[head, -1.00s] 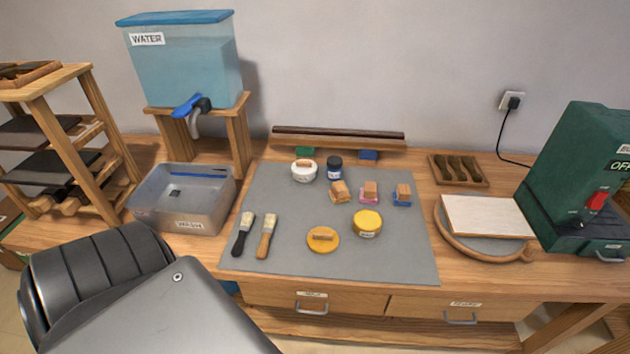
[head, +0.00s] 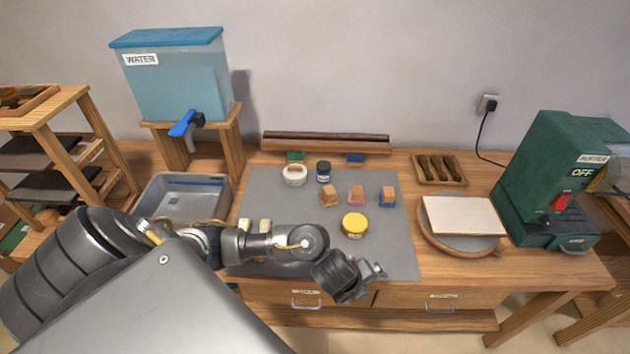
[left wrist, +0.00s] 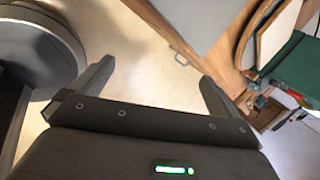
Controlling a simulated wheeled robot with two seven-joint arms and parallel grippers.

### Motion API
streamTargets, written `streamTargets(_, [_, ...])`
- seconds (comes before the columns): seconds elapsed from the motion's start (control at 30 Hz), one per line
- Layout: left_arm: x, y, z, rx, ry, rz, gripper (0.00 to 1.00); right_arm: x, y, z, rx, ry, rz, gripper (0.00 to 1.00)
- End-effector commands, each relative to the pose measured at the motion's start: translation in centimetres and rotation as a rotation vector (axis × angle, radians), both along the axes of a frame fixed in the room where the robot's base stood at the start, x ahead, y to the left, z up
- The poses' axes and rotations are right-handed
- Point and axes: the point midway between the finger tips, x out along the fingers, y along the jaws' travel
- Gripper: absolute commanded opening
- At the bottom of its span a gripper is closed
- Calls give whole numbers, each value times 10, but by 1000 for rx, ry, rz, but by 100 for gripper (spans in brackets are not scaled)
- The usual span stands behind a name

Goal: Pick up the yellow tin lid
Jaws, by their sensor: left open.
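The flat round yellow lid with a wooden grip is hidden now behind my left arm in the head view. A small tin with a yellow top (head: 354,226) stands on the grey mat (head: 400,262), just right of my arm; I cannot tell whether its top is separate. My left gripper (head: 368,282) is open and empty in front of the table's front edge, nearer than the tin and apart from it. The left wrist view shows its spread fingers (left wrist: 157,74) with pale floor between them. My right gripper is not in view.
A white jar (head: 294,177), a blue jar (head: 323,172) and wood-topped blocks (head: 357,196) stand farther back on the mat. A round board (head: 430,235) and a green machine (head: 545,190) are at right. A grey basin (head: 180,198) is at left. The mat's right front is clear.

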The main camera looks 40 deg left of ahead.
Motion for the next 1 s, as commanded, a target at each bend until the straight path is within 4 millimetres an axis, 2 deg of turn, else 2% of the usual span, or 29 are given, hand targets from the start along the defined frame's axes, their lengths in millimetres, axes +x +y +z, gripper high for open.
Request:
streamTargets(0.03, [7,13,5,62,-15,-58,100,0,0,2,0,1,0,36])
streamTargets(0.17, [19,52,5,219,-3,-191,100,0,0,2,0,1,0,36])
streamTargets(0.4, [39,152,13,500,99,-342,100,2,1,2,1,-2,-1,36])
streamTargets(0.5, [41,184,20,576,146,-370,100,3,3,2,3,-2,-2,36])
streamTargets(0.6, [42,200,23,612,172,-381,100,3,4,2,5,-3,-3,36])
streamTargets(0.77, [42,204,20,619,180,-385,100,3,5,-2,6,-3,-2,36])
streamTargets(1.0, [51,210,-15,616,181,-382,100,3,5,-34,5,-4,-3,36])
